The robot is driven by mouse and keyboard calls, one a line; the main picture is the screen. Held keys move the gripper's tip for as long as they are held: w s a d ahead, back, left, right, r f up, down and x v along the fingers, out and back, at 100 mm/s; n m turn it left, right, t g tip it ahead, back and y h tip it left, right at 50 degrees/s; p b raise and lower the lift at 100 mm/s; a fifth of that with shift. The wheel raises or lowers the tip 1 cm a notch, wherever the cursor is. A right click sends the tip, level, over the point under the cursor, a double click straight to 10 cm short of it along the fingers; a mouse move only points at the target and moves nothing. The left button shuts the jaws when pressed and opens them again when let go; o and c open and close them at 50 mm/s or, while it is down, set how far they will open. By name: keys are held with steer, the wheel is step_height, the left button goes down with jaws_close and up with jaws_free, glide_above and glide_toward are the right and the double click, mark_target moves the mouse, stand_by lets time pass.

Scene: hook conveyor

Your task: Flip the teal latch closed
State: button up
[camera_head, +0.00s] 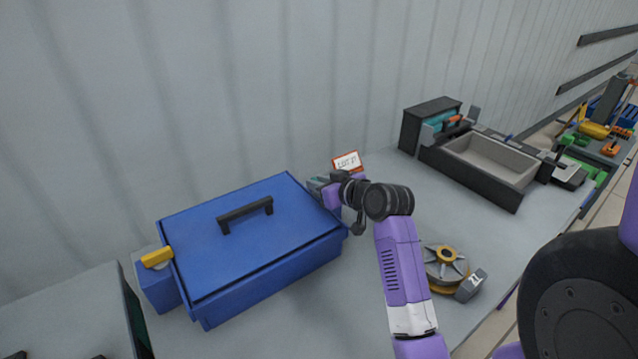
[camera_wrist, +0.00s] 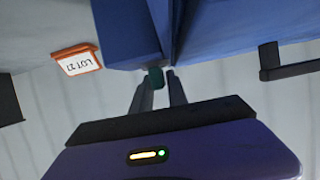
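A blue box (camera_head: 240,245) with a flat lid and a dark handle (camera_head: 245,209) sits on the table, its lid down. My gripper (camera_head: 333,190) is at the box's right end, partly hidden by my wrist. A small greenish part, likely the teal latch (camera_head: 317,181), shows beside it. In the wrist view the teal latch (camera_wrist: 154,77) is a small dark teal piece at the box edge, close to the tip of one finger. My gripper (camera_wrist: 162,76) has its fingers a little apart, with a gap beside the latch. Contact and the latch's exact angle are unclear.
A yellow latch (camera_head: 157,257) is on the box's left end. A "LOT 27" sign (camera_head: 347,162) stands just behind my gripper. A tape dispenser (camera_head: 446,270) lies right of my arm. A dark open tray (camera_head: 485,165) is farther right. The table between is clear.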

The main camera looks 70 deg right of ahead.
jaws_close()
steer(key=shift+n+t+y+b, duration=0.3)
steer(key=n+t+y+b, duration=0.1)
steer(key=n+y+b, duration=0.1)
steer(key=n+y, duration=0.2)
steer(key=shift+d+f+y+b, duration=0.1)
steer(key=shift+y+b, duration=0.2)
steer(key=shift+b, duration=0.1)
steer(key=n+y+b, duration=0.4)
steer(key=n+y, duration=0.1)
steer(key=y, duration=0.1)
steer(key=n+g+y, duration=0.1)
steer(key=n, duration=0.1)
steer(key=n+g+y, duration=0.1)
steer(key=y, duration=0.1)
steer(key=shift+r+n+y, duration=0.2)
steer(key=shift+n+y, duration=0.1)
steer(key=shift+n, duration=0.1)
steer(key=shift+f+n+g+y+p, duration=0.1)
steer(key=shift+n+g+y+p, duration=0.2)
steer(key=shift+n+g+y, duration=1.55)
steer(key=shift+n+g, duration=0.25)
steer(key=shift+n, duration=0.2)
